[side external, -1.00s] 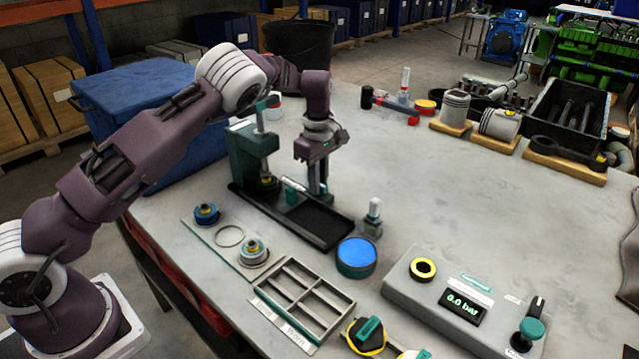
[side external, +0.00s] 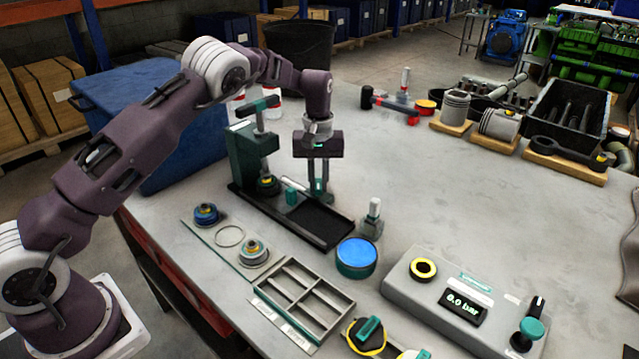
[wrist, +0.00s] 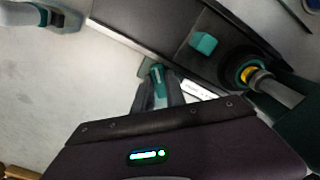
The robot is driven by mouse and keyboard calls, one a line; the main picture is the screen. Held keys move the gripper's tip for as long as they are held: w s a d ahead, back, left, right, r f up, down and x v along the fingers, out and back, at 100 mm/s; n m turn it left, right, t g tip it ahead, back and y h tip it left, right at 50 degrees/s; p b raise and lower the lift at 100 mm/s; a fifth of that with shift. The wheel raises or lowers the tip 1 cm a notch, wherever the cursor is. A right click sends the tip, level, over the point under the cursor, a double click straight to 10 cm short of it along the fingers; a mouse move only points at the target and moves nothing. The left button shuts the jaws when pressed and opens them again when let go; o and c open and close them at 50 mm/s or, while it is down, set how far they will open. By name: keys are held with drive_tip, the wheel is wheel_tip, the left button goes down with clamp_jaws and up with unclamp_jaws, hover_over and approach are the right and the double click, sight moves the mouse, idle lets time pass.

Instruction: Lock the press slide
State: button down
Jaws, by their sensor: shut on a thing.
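The press has a dark green column (side external: 243,155) with a ram at its left end and a long black slide bed (side external: 318,222) running toward the front right. A small teal block (side external: 291,192) stands on the bed; it also shows in the wrist view (wrist: 203,43). My gripper (side external: 318,192) points down at the far edge of the bed. In the wrist view my fingers (wrist: 158,88) are closed around a small teal-tipped lever (wrist: 157,72) beside the bed. The lever's base is hidden. A yellow-centred round part (wrist: 250,75) sits under the ram.
A bottle with a white cap (side external: 373,212) and a blue-lidded tin (side external: 356,256) stand right of the bed. A grey divided tray (side external: 305,290) and round parts (side external: 206,213) lie in front. A pressure box (side external: 463,297) reads 6.0 bar.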

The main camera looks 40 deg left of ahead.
drive_tip(key=m, duration=0.4)
drive_tip(key=shift+m, duration=0.3)
drive_tip(key=m, duration=0.3)
drive_tip(key=c, duration=1.4)
unclamp_jaws()
drive_tip(key=shift+o, duration=0.2)
drive_tip(key=shift+r, duration=2.75)
